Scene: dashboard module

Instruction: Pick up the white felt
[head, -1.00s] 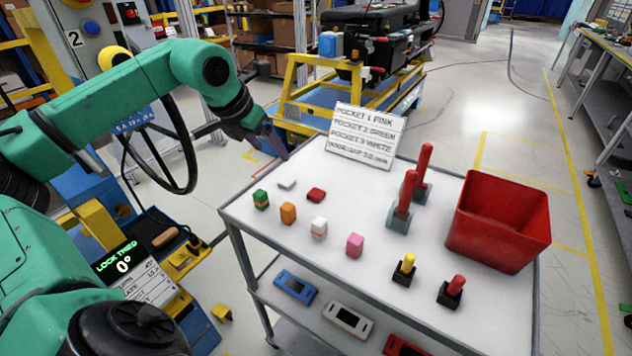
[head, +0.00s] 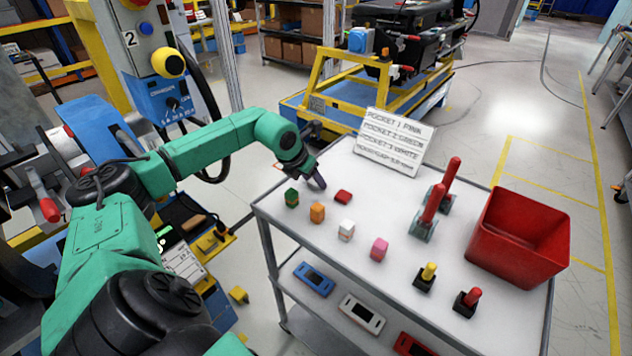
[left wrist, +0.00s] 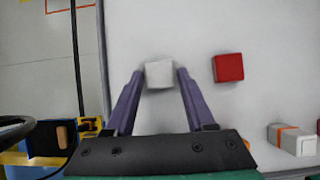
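In the head view my left gripper (head: 317,181) points down at the cart's far left part and hides the felt. My right gripper is out of view.
A row of green (head: 292,198), orange (head: 317,212), white (head: 346,229) and pink (head: 379,248) blocks stands nearer. A sign (head: 396,143) stands at the back. Red-handled tools (head: 434,212) and a red bin (head: 518,237) are to the right.

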